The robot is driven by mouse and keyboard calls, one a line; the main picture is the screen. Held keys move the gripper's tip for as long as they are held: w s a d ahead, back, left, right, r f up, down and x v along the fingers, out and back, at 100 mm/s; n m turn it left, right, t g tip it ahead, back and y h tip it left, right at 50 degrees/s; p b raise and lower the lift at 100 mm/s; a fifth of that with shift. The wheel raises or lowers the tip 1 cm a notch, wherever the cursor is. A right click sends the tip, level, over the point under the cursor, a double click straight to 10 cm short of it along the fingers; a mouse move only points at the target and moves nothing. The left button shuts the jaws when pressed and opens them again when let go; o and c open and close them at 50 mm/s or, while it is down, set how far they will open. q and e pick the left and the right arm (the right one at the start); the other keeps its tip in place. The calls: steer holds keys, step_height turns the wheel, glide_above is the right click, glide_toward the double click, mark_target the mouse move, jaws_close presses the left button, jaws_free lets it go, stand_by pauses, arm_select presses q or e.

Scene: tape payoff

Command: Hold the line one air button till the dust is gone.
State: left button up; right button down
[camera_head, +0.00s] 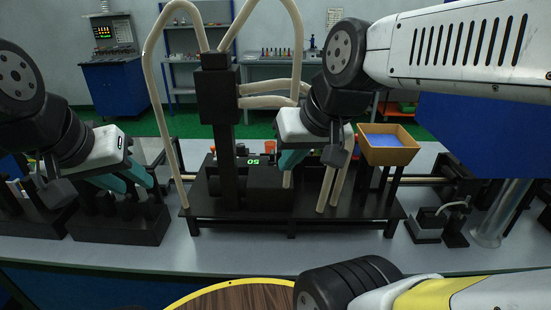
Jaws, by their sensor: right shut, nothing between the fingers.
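A black machine stands on a dark base plate (240,208) in the middle of the bench, with pale hoses (152,75) and a small green-digit display (255,161). My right gripper (287,178) is shut and empty, with its teal fingers pointing down in front of the machine, just right of the display. I cannot make out the line one air button or whether the fingers touch it; the gripper may hide it. No dust can be made out. My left gripper (138,187) is left of the machine, over a dark fixture, with its two teal fingers apart.
A tan tray with a blue inside (388,156) stands on posts at the machine's right. Dark fixtures (122,222) fill the bench's left side. A small black unit (428,223) and a clear cylinder (490,225) stand at the right. The front bench strip (240,262) is clear.

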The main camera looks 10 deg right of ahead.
arm_select(q)
steer(key=shift+c, duration=0.5)
jaws_close()
stand_by(1.1)
